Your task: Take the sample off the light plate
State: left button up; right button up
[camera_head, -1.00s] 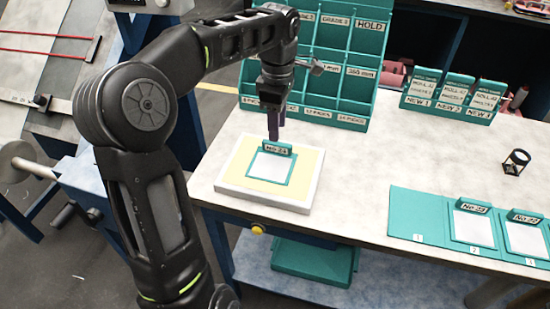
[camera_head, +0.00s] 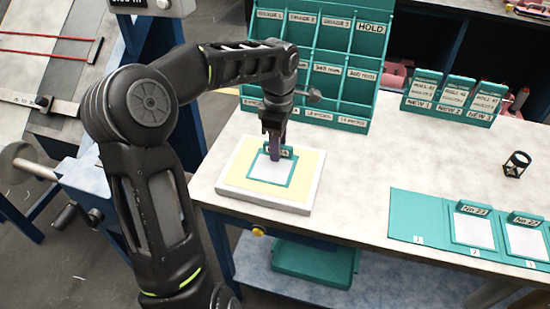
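The light plate (camera_head: 232,186) is a white box with a pale yellow top near the table's left front corner. The sample (camera_head: 268,173), a white square in a teal frame with an upright label tab at its back edge, lies on it. My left gripper (camera_head: 276,157) points down right at the sample's tab and hides most of the label. I cannot tell whether its fingers are open or closed on the tab. My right gripper is out of view.
A teal rack (camera_head: 338,62) marked HOLD stands behind the plate. A teal mat (camera_head: 416,218) at the right holds two framed samples, with slot 1 empty. A small black-framed object (camera_head: 516,164) and a NEW card stand (camera_head: 453,100) are further back. The table between is clear.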

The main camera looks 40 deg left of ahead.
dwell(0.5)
pick_arm(q)
grip_shut()
dwell(0.4)
